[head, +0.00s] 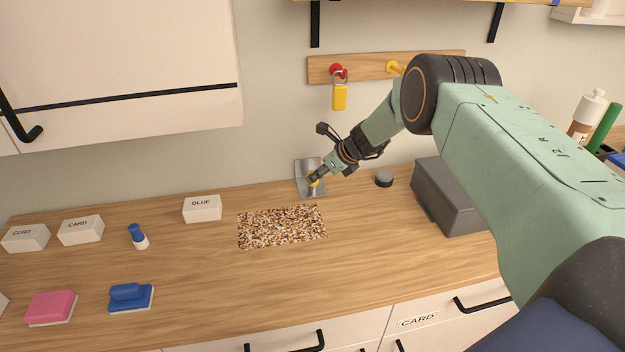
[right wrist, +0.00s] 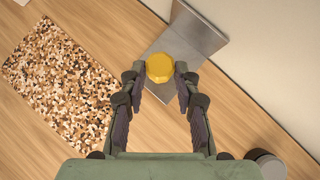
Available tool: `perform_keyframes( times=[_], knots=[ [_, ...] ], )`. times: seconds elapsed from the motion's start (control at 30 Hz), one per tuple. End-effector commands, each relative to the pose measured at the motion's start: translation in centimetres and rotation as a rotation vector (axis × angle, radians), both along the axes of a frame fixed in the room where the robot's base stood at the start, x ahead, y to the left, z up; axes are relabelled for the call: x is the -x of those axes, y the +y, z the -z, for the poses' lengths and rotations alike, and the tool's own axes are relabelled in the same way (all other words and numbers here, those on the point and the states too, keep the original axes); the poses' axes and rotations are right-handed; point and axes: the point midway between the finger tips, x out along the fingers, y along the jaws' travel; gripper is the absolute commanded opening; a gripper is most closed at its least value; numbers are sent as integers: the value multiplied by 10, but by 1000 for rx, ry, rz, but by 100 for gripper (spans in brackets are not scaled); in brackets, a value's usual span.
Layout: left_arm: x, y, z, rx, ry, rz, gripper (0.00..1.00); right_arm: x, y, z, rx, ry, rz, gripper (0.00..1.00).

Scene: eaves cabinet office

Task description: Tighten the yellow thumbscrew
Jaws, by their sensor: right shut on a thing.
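The yellow thumbscrew (right wrist: 160,68) sits at the grey metal bracket (right wrist: 198,32) in the right wrist view. In the head view the bracket (head: 308,168) stands on the counter against the wall, and the thumbscrew (head: 312,181) shows only in part behind my fingers. My right gripper (right wrist: 160,74) is shut on the thumbscrew, with a fingertip on each side of it. The right gripper also shows in the head view (head: 314,178), reaching down from the right. My left gripper is not in view.
A speckled mat (head: 282,227) lies left of the bracket. A dark round puck (head: 384,179) and a grey box (head: 452,195) stand to its right. A GLUE box (head: 202,208) stands further left. The counter's front middle is clear.

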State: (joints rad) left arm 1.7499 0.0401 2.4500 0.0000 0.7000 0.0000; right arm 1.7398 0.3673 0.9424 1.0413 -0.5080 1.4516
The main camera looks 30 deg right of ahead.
Motion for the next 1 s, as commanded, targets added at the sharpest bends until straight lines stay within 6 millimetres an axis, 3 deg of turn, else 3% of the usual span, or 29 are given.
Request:
perform_keyframes(
  times=[0.27,0.53,1.0],
  knots=[
    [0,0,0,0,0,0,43,0,0,0,0,0,0,0],
    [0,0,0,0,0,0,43,0,6,-1,-1,-1,137,0],
    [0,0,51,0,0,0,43,-2,11,2,-1,-6,441,0]
  ],
)
